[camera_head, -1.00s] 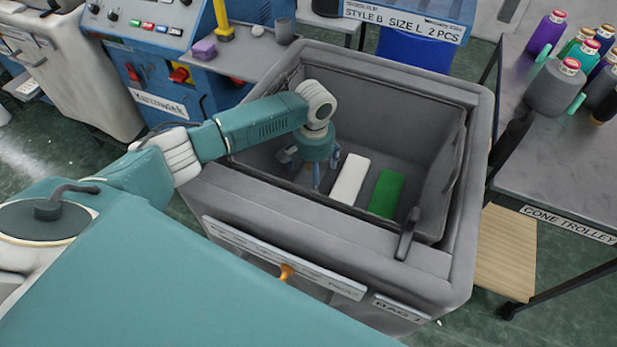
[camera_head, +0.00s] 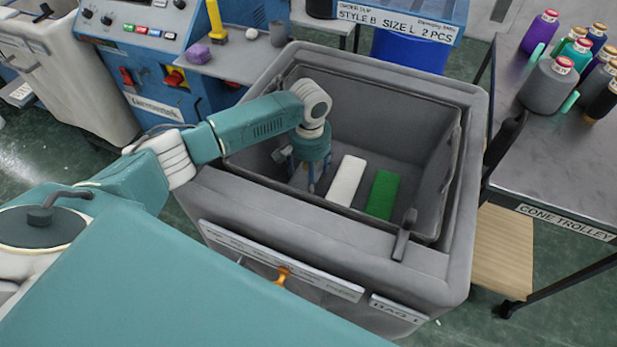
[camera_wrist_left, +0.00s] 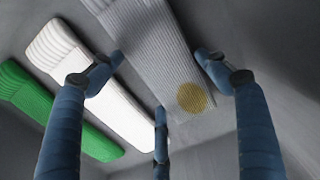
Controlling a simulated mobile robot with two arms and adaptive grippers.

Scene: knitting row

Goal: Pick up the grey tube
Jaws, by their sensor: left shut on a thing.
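The grey tube (camera_wrist_left: 160,55) is a ribbed grey knitted piece with a round yellow mesh patch near one end, seen in the left wrist view. My left gripper (camera_wrist_left: 159,78) has its blue fingers on both sides of it and a third finger below, shut on the tube. In the head view my left gripper (camera_head: 309,182) reaches down inside the grey bin (camera_head: 460,200), left of a white piece (camera_head: 346,181). The tube cannot be made out there against the grey lining. My right gripper is not in view.
A green piece (camera_head: 383,194) lies right of the white one on the bin floor. The bin walls surround my gripper. A blue machine (camera_head: 150,50) stands behind left, and a cone trolley (camera_head: 560,165) with several cones stands at the right. The bin's right side has free room.

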